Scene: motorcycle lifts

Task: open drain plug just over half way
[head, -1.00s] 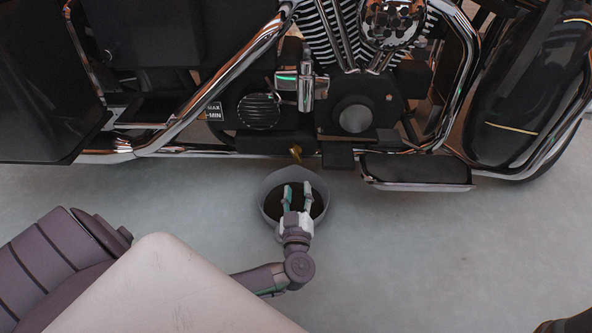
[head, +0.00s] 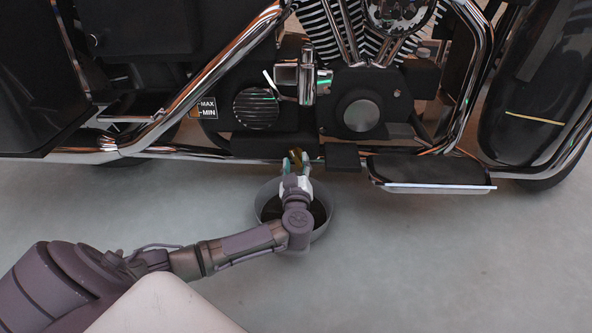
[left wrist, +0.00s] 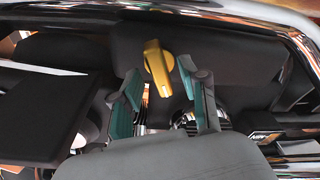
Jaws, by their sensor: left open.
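The drain plug is a small brass-yellow piece with a raised handle bar; it shows clearly in the left wrist view (left wrist: 157,66). In the head view the plug (head: 295,156) sits under the motorcycle's lower frame, partly hidden by my gripper. My left gripper (head: 296,160) is open, with its teal-padded fingers pointing at the plug. In the left wrist view the fingers (left wrist: 162,92) are spread on either side of the plug's line, the plug lying between and just past the tips. I cannot tell whether they touch it. My right gripper is not in view.
A grey round drain pan (head: 324,212) with dark contents stands on the floor below the plug and my left wrist. The motorcycle's chrome frame rail (head: 215,153) runs close above my gripper. A footboard (head: 430,171) juts out at right. The floor in front is clear.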

